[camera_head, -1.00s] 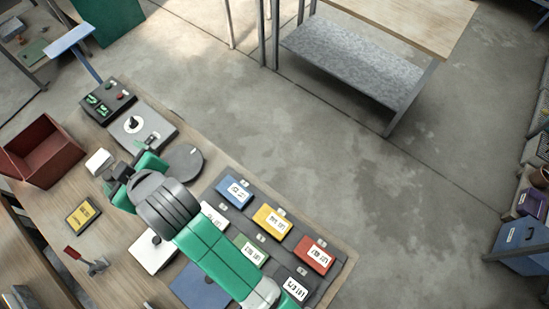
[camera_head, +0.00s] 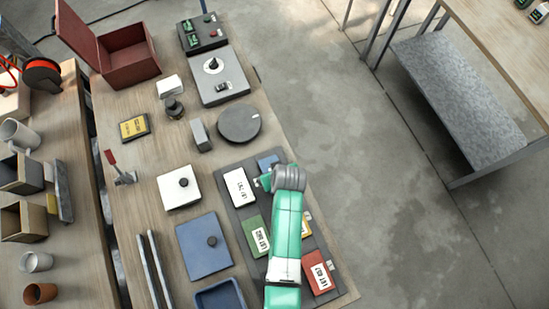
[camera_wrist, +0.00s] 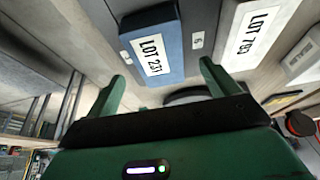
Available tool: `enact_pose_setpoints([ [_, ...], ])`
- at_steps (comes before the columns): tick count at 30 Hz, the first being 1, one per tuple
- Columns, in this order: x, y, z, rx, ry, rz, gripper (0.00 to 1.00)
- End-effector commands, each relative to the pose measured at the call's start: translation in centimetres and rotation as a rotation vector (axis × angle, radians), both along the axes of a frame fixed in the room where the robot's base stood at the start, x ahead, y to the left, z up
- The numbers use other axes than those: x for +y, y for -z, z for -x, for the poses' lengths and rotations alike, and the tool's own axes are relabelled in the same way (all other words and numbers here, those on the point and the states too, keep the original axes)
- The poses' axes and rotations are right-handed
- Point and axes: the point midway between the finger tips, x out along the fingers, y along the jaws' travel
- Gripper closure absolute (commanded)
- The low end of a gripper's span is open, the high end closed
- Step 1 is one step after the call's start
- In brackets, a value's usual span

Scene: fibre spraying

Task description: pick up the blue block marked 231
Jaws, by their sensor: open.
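The blue block (camera_wrist: 152,42) with a white label reading LOT 231 lies on a dark grey board (camera_wrist: 199,22) in the wrist view. In the head view the blue block (camera_head: 267,161) is at the far end of the board (camera_head: 233,213), partly covered by my arm. My gripper (camera_wrist: 163,76) is open and empty; its two green fingers point toward the block's near end, apart from it. In the head view my wrist hides most of the gripper.
A white block (camera_head: 239,187) lies beside the blue one; green (camera_head: 256,236), yellow (camera_head: 306,226) and red (camera_head: 317,272) blocks lie nearer. A round dark disc (camera_head: 239,123) sits beyond the board.

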Motion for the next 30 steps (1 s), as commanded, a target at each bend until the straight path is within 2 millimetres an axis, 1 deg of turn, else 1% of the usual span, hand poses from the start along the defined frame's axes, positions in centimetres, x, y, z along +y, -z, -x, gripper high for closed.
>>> enact_pose_setpoints([
  [3, 0.3, 2.0, -0.9, 0.001, 0.000, 0.000, 0.13],
  [6, 0.5, 3.1, -1.4, 0.000, 0.000, 0.000, 0.13],
  [8, 0.5, 3.4, -1.4, 0.000, 0.000, -0.001, 0.13],
  [14, 0.5, 3.4, -1.5, -0.001, 0.000, 0.000, 0.13],
  [17, 0.5, 3.4, -1.5, -0.001, 0.000, 0.000, 0.30],
  [21, 0.5, 3.4, -1.5, -0.001, 0.000, 0.000, 0.58],
  [23, 0.5, 3.4, -1.5, -0.001, 0.000, 0.000, 0.70],
  [24, 0.5, 3.4, -1.5, -0.001, 0.000, 0.000, 0.78],
  [25, 0.5, 3.3, -1.6, -0.003, 0.000, 0.000, 0.79],
  [30, 0.5, 3.3, -1.6, -0.003, 0.000, 0.000, 0.79],
])
